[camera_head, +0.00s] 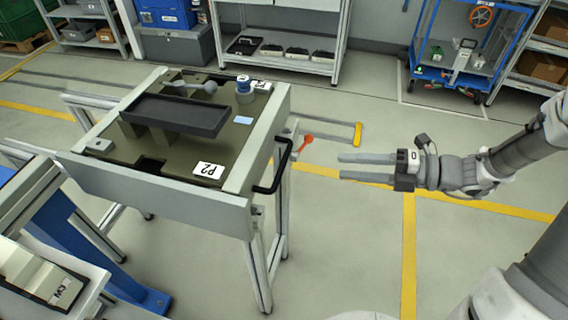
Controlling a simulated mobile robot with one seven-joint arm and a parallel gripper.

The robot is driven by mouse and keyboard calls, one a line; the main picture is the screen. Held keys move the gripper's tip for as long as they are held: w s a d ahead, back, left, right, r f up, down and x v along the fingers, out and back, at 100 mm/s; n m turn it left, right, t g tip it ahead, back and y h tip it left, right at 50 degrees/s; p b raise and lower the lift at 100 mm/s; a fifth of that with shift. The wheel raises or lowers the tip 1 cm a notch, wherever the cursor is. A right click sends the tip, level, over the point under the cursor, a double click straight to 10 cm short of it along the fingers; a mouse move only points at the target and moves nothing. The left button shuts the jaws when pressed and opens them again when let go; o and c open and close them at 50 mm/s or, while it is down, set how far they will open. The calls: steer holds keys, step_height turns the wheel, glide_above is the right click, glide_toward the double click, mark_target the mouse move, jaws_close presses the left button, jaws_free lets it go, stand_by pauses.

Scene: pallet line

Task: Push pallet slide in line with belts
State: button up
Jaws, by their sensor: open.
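The pallet slide is a grey-framed table on legs. Its frame (150,197) carries a dark olive pallet (178,168) labelled P2. A black tray, a grey knobbed part and a blue-and-white cylinder sit on the pallet. A black bar handle (278,172) is fixed to the slide's right side, with a red-knobbed lever (305,142) just behind it. My gripper (340,167) is to the right of the handle, pointing left, open and empty, with a gap to the handle. Part of a belt unit (75,262) with a blue side shows at the lower left; how it lines up with the slide is hard to tell.
Floor rails (330,142) run behind the slide to a yellow end stop (358,134). A shelf rack (285,60) and a blue cart (462,60) stand at the back. The floor around my gripper is clear, with yellow lines (409,250).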

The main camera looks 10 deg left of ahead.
mark_target(283, 160)
steer(key=shift+b+x, duration=2.2)
steer(key=shift+x, duration=5.25)
steer(key=shift+w, duration=0.1)
jaws_close()
